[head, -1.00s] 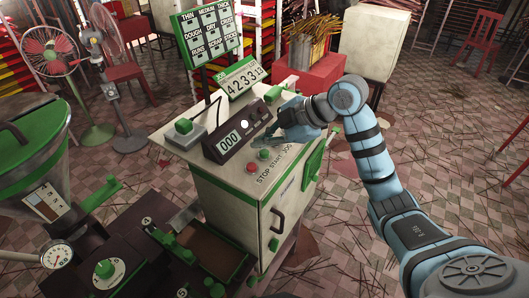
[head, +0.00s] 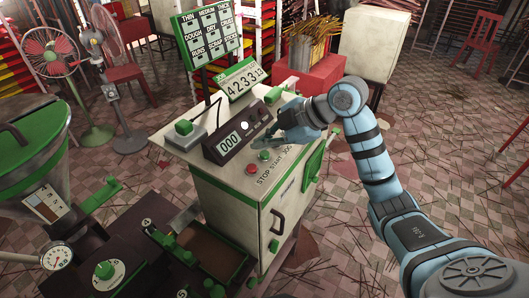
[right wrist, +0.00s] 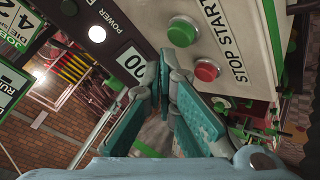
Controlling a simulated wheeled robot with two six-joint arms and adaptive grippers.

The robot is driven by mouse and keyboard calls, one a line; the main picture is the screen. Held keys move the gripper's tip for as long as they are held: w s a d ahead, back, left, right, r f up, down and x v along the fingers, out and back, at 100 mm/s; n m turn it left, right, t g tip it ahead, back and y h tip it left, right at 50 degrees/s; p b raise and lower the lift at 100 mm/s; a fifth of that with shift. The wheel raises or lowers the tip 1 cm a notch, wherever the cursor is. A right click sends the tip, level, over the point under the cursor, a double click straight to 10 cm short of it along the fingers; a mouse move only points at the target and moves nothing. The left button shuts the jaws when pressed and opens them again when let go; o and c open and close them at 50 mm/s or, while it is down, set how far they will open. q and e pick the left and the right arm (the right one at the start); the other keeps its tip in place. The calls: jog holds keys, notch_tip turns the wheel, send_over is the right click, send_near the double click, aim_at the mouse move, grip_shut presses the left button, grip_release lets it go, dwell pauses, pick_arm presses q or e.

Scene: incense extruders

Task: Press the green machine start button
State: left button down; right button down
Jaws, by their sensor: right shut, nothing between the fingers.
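The green start button (head: 264,155) is on the sloped top of a cream and green control cabinet (head: 238,204), above the word START. The red stop button (head: 252,168) is beside it. My right gripper (head: 262,143) is shut and empty, its fingertips just above and behind the green button in the head view. In the right wrist view, the green button (right wrist: 182,31) and the red button (right wrist: 206,70) lie close to the shut teal fingertips (right wrist: 168,62). I cannot tell whether they touch the green button. My left gripper is not in view.
A dark display box (head: 236,135) reading 000 stands on the cabinet close to my right fingers. A counter sign (head: 243,79) and a green-framed board (head: 208,33) rise behind it. A machine with a green hopper (head: 32,148) is at the left.

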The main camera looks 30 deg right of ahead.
aim_at(264, 155)
jog(key=shift+f, duration=0.2)
jog(key=shift+f, duration=0.25)
jog(key=shift+f, duration=0.5)
dwell(0.6)
jog(key=shift+r+p, duration=0.95)
jog(key=shift+p, duration=0.05)
notch_tip(264, 155, up, 5)
jog(key=p, duration=0.5)
jog(key=shift+r+p, duration=0.15)
jog(key=shift+p, duration=0.2)
